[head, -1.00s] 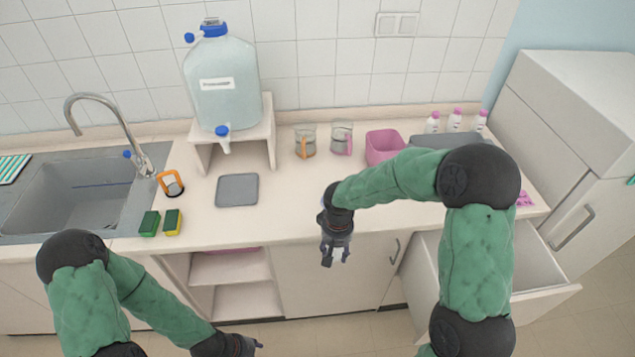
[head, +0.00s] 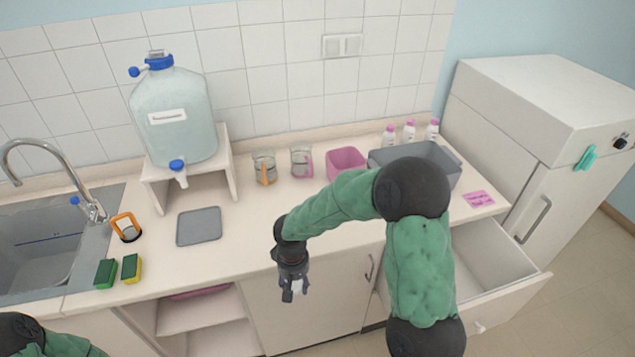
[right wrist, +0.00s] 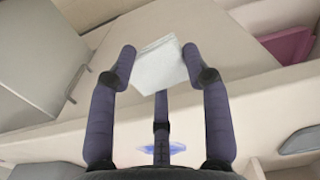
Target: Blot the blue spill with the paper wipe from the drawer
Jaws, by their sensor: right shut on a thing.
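My right gripper (head: 292,292) is in front of the lower cabinet, just past the counter's front edge, pointing down. In the right wrist view its fingers (right wrist: 158,62) are shut on a white folded paper wipe (right wrist: 158,70), which sticks out beyond the fingertips. A blue patch, seemingly the spill (right wrist: 150,148), shows in the right wrist view, partly hidden by a finger. I cannot make out the spill in the head view, where my right arm hides part of the counter. The drawer (head: 490,270) stands open at the right. My left gripper is out of view.
The counter holds a grey tray (head: 199,226), two beakers (head: 264,170), a pink tub (head: 346,163) and a grey bin (head: 440,163). Sponges (head: 131,268) lie by the sink (head: 35,255). A large water container (head: 172,115) stands on a riser.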

